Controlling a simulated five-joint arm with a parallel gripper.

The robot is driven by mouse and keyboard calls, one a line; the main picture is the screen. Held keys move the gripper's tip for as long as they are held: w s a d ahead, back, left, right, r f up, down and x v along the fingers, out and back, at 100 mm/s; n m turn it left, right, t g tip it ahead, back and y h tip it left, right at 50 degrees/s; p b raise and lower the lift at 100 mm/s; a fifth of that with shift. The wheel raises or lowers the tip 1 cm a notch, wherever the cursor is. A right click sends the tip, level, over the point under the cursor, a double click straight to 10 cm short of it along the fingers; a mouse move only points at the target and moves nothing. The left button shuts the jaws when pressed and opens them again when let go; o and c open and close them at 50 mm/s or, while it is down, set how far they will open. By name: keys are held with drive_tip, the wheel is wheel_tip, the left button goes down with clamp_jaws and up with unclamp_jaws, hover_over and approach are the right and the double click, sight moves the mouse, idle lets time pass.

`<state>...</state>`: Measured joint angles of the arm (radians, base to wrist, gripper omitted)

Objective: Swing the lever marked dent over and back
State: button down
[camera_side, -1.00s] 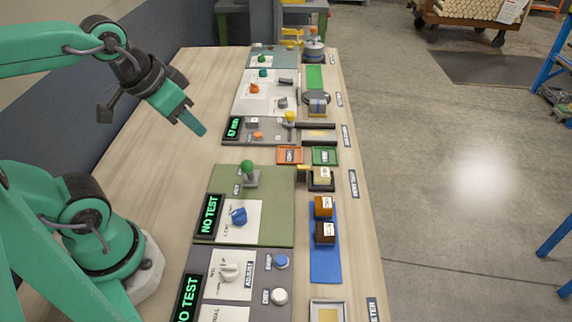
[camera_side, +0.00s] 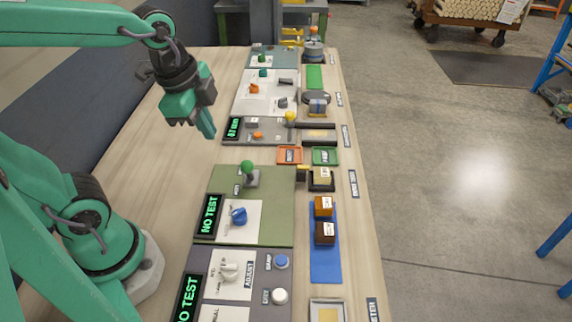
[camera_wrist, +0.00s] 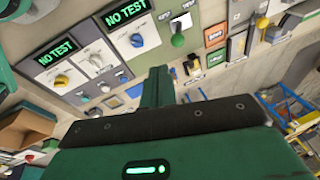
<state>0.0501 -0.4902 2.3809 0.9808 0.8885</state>
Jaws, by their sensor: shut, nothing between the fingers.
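A lever with a green ball knob (camera_side: 247,166) stands at the far end of the green panel (camera_side: 270,225); the small label beside it is too small to read. It also shows in the wrist view as a green ball lever (camera_wrist: 177,40). A second lever, with a yellow knob (camera_side: 290,117), stands on the grey panel beyond. I cannot read which one is marked dent. My gripper (camera_side: 208,131) is shut and empty, above the bare bench left of the panels, apart from both levers. Its green fingers show in the wrist view (camera_wrist: 157,88).
The green panel carries a NO TEST display (camera_side: 209,217) and a blue knob (camera_side: 239,216). A nearer panel has a white knob (camera_side: 229,271) and buttons. Orange (camera_side: 289,156) and green trays (camera_side: 325,156) and wooden blocks (camera_side: 324,206) lie right. The bench's left side is clear.

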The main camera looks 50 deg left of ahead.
sight(248, 172)
drive_tip(key=w+d+f+m+g, duration=0.1)
drive_tip(key=w+f+m+g, duration=0.1)
drive_tip(key=m, duration=0.7)
drive_tip(key=w+d+f+m+g, duration=0.1)
drive_tip(key=w+f+m+g, duration=0.1)
drive_tip(key=m, duration=0.7)
drive_tip(key=shift+d+f, duration=0.35)
drive_tip(key=shift+f, duration=0.4)
drive_tip(key=shift+f, duration=0.1)
drive_tip(key=f, duration=0.6)
drive_tip(key=s+f, duration=0.1)
drive_tip(key=f, duration=0.3)
drive_tip(key=shift+w+a+r, duration=0.2)
drive_tip(key=shift+w+a, duration=0.1)
drive_tip(key=shift+w, duration=0.2)
drive_tip(key=shift+w+a+r, duration=0.15)
drive_tip(key=shift+w+a, duration=0.1)
drive_tip(key=shift+w, duration=0.2)
drive_tip(key=shift+w+a+r, duration=0.25)
drive_tip(key=shift+w+a, duration=0.2)
drive_tip(key=shift+w, duration=0.25)
